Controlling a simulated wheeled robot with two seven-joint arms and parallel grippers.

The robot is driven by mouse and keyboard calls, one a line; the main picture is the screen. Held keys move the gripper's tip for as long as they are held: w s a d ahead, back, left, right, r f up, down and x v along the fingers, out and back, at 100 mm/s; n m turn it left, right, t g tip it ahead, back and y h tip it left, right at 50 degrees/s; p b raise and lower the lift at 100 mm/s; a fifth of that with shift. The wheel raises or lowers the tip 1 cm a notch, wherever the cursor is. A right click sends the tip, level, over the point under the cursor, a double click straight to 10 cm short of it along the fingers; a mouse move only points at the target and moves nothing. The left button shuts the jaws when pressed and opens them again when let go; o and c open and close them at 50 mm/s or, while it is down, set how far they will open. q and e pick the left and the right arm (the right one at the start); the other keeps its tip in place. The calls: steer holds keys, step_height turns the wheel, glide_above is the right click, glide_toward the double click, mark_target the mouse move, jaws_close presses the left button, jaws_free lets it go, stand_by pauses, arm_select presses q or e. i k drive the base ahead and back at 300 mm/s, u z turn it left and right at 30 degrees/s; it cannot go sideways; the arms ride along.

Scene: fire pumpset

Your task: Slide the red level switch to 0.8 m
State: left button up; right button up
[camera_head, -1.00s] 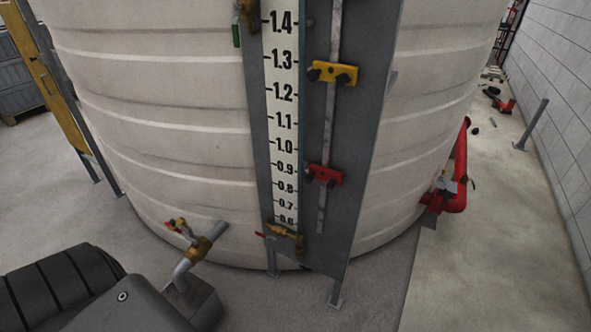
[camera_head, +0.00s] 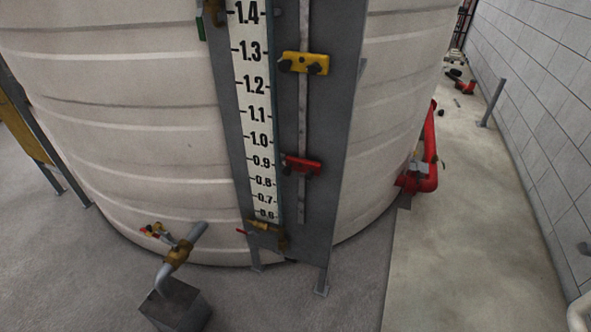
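The red level switch (camera_head: 302,165) sits on a thin vertical grey rail (camera_head: 303,120) fixed to a grey panel on the tank's front. It is about level with the 0.9 mark of the white level scale (camera_head: 257,110) to its left. The 0.8 mark (camera_head: 263,182) lies a little lower on the scale. A yellow level switch (camera_head: 304,63) sits higher on the same rail, near 1.3. Neither of my grippers shows in the view.
The large cream tank (camera_head: 130,110) fills the middle. A brass-valved pipe (camera_head: 178,252) juts from its lower left, above a grey box (camera_head: 176,306). A red pipe (camera_head: 428,160) is at right.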

mark_target(292, 164)
steer(key=z, duration=1.5)
steer(key=k, duration=0.35)
steer(key=u, duration=0.2)
